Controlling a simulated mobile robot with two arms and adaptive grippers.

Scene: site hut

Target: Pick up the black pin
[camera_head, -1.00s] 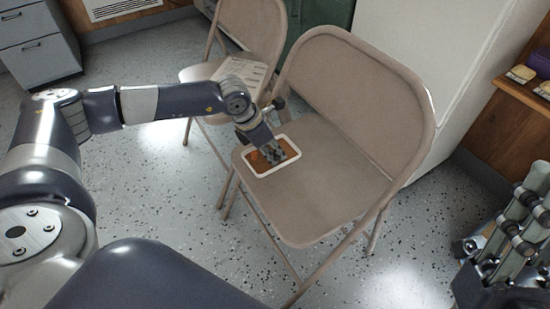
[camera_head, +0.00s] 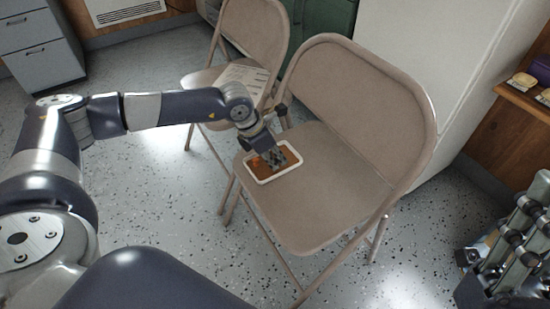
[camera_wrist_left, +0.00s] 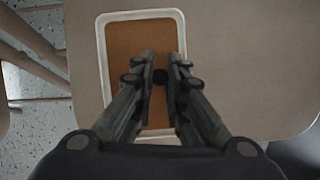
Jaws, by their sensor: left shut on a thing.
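A shallow white-rimmed tray (camera_head: 262,183) with a brown floor lies on the seat of the nearer folding chair. In the left wrist view the tray (camera_wrist_left: 103,50) is below the fingers. My left gripper (camera_head: 277,160) points down over the tray. In the left wrist view my left gripper (camera_wrist_left: 160,74) is shut on a small dark round thing, the black pin (camera_wrist_left: 159,76), at the fingertips. The fingers hide the pin in the head view. My right gripper (camera_head: 512,240) is at the lower right, far from the tray; its fingertips are unclear.
The nearer folding chair (camera_head: 325,185) has a bare seat right of the tray and a tall backrest. A second chair (camera_head: 250,40) behind it holds a printed sheet (camera_head: 243,78). A wooden shelf (camera_head: 522,95) is at the right. Speckled floor lies around the chairs.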

